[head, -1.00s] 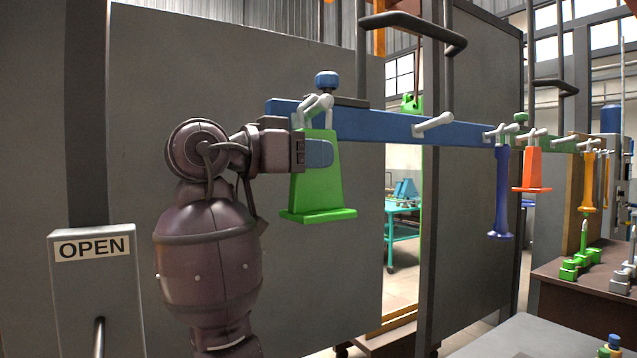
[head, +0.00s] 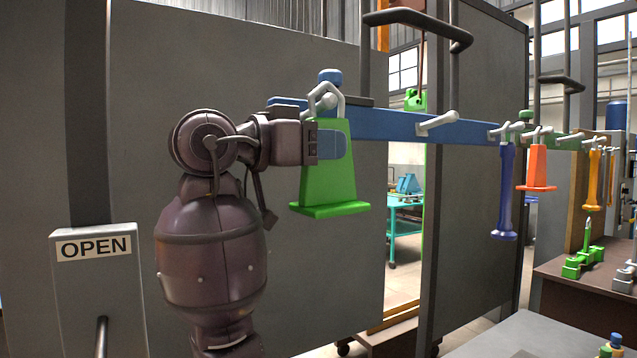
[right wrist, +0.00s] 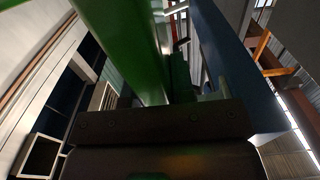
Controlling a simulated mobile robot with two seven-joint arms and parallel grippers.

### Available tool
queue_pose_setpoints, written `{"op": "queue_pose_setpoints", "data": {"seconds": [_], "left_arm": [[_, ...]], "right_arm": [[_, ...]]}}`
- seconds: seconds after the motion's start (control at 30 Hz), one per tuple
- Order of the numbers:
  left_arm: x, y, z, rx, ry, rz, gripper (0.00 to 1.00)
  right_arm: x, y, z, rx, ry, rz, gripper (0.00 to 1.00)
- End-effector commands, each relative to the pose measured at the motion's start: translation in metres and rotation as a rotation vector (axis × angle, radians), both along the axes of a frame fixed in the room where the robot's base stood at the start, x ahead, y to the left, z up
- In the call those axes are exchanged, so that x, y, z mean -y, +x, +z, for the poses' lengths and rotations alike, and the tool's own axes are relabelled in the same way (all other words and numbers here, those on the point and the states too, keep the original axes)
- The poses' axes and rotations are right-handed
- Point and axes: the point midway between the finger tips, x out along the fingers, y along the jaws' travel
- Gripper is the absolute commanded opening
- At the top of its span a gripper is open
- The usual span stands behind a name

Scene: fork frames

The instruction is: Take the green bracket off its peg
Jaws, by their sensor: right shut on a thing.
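The green bracket (head: 330,183) has a tapered body, a flat foot at the bottom and a pale loop handle on top. It hangs upright in front of the blue rail (head: 385,125). The pale tip of its peg (head: 328,103) shows inside the loop, with the loop's top a little above it. My right gripper (head: 330,145) is shut on the bracket's upper body, a blue finger pad against its front face. In the right wrist view the green bracket (right wrist: 145,45) fills the upper middle, close to the jaws. My left gripper is not in view.
An empty peg (head: 437,123) sticks out of the rail to the right. Further right hang a dark blue piece (head: 505,190), an orange bracket (head: 536,168) and a yellow piece (head: 593,180). A grey box marked OPEN (head: 95,300) stands at lower left.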

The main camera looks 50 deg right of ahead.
Motion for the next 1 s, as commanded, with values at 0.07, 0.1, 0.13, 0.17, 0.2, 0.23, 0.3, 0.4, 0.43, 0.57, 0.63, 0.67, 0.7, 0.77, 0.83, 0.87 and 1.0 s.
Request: {"op": "queue_pose_setpoints", "data": {"seconds": [0.07, 0.1, 0.13, 0.17, 0.2, 0.23, 0.3, 0.4, 0.43, 0.57, 0.63, 0.67, 0.7, 0.77, 0.83, 0.87, 1.0], "left_arm": [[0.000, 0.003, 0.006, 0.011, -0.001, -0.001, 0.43], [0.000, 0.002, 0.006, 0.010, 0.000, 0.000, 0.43], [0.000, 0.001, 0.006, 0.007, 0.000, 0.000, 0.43], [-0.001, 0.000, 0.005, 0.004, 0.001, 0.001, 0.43], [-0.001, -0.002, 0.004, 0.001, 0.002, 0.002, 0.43], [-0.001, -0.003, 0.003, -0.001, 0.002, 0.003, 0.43], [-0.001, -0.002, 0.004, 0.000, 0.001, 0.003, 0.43], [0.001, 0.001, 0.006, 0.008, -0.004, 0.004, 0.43], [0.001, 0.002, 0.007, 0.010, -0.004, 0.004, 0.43], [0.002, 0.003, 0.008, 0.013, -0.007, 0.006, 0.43], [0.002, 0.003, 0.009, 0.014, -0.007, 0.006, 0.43], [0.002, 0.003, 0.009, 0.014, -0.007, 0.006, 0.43], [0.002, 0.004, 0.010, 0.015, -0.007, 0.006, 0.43], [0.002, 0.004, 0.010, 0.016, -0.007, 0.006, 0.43], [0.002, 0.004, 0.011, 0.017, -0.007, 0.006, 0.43], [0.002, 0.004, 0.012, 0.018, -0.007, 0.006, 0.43], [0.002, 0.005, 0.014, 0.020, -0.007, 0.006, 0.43]], "right_arm": [[-0.001, -0.006, 0.005, 0.008, 0.001, 0.002, 0.00], [-0.002, -0.006, 0.003, 0.004, 0.002, 0.003, 0.00], [-0.002, -0.007, 0.002, 0.002, 0.003, 0.003, 0.00], [-0.002, -0.007, 0.001, 0.000, 0.004, 0.004, 0.00], [-0.003, -0.008, 0.000, -0.003, 0.005, 0.004, 0.00], [-0.003, -0.008, -0.001, -0.005, 0.006, 0.004, 0.00], [-0.004, -0.010, -0.002, -0.007, 0.007, 0.004, 0.00], [-0.005, -0.013, -0.003, -0.009, 0.008, 0.004, 0.00], [-0.005, -0.014, -0.003, -0.009, 0.008, 0.004, 0.00], [-0.007, -0.019, -0.004, -0.011, 0.010, 0.004, 0.00], [-0.008, -0.021, -0.004, -0.012, 0.010, 0.005, 0.00], [-0.008, -0.022, -0.004, -0.012, 0.010, 0.005, 0.00], [-0.009, -0.023, -0.004, -0.013, 0.010, 0.005, 0.00], [-0.009, -0.025, -0.004, -0.014, 0.010, 0.005, 0.00], [-0.010, -0.028, -0.004, -0.014, 0.010, 0.005, 0.00], [-0.010, -0.029, -0.004, -0.014, 0.010, 0.005, 0.00], [-0.012, -0.034, -0.005, -0.014, 0.010, 0.005, 0.00]]}}
